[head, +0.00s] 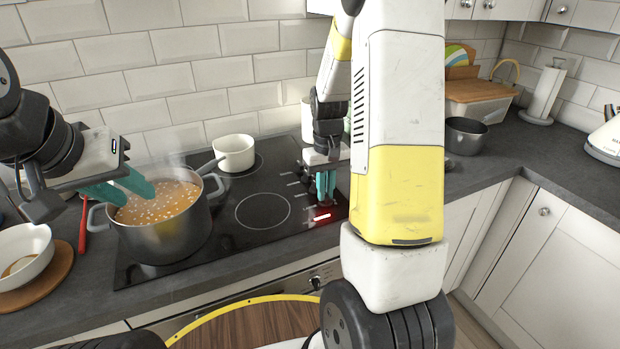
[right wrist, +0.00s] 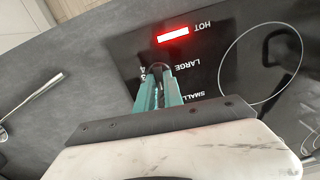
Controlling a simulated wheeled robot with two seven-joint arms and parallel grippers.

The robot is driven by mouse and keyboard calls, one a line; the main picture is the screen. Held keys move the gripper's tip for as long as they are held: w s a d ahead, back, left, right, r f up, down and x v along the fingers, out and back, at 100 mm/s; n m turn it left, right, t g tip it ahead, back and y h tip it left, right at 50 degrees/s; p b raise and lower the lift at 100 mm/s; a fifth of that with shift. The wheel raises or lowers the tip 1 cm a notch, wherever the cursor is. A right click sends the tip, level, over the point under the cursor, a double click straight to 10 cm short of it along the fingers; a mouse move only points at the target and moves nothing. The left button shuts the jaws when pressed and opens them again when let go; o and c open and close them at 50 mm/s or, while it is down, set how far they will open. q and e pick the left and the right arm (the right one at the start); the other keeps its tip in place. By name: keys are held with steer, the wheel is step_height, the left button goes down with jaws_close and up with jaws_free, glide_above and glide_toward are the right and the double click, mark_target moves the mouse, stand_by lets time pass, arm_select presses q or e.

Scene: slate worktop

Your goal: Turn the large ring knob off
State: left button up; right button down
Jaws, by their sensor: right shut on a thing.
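The large ring knob (right wrist: 158,70) is a small black knob beside the printed word LARGE in the right wrist view. My right gripper (right wrist: 160,84) has its teal fingers shut on it. In the head view my right gripper (head: 325,187) points down at the right end of the black cooktop (head: 225,252), and its fingers hide the knob. A red HOT light (right wrist: 172,35) glows close by; it also shows in the head view (head: 322,217). My left gripper (head: 122,190) is open, with its teal fingers apart at the soup pot's rim.
A steaming steel pot of orange soup (head: 160,237) stands on the cooktop's left. A white saucepan (head: 235,153) stands behind it. The ring between the pot and the knobs is bare. A white bowl (head: 30,247) lies left, a grey pot (head: 466,137) right.

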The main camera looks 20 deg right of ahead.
steer(key=shift+n, duration=0.5)
steer(key=c, duration=1.5)
jaws_free()
steer(key=shift+o, duration=0.2)
step_height(320, 180, up, 7)
steer(key=shift+r, duration=0.45)
